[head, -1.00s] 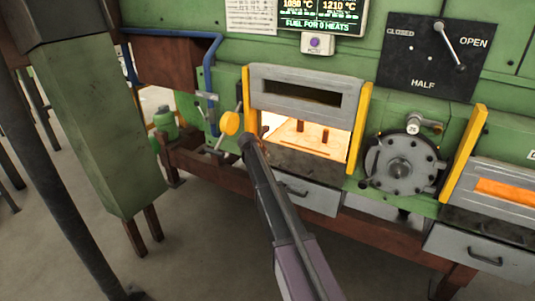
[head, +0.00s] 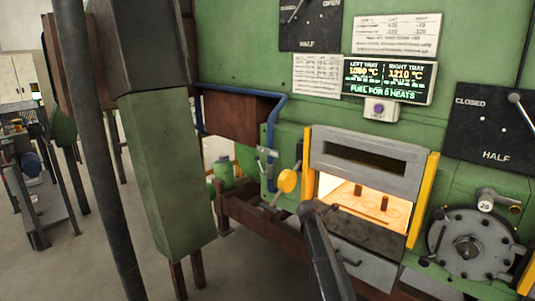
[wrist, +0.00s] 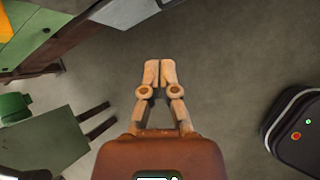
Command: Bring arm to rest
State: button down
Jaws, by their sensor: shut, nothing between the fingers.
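My gripper (wrist: 160,74) shows in the wrist view, pointing at the bare grey floor. Its two pale fingers are together with nothing between them. In the head view my dark arm (head: 325,255) rises from the bottom edge, in front of the furnace, and its far end overlaps the lower left of the glowing furnace opening (head: 370,203). The gripper fingers cannot be made out in the head view.
The furnace door (head: 369,162) is raised above the lit opening. A yellow knob (head: 287,181) sits left of it and a round grey hatch (head: 469,247) right. A green column (head: 163,170) and a dark post (head: 97,150) stand at left. Floor (wrist: 215,60) under my gripper is clear.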

jog(key=s+a+f+m+g+y, duration=0.1)
jog(key=s+a+m+g+y, duration=0.1)
jog(key=s+m, duration=0.9)
jog(key=s+a+f+m+g+y, duration=0.2)
jog(key=s+m, duration=0.9)
jog(key=s, duration=1.5)
jog(key=shift+a+g+y+p, duration=0.3)
jog(key=shift+a+g+y, duration=0.4)
jog(key=shift+a, duration=0.4)
jog(key=c, duration=1.4)
grip_release()
jog(key=shift+f, duration=0.1)
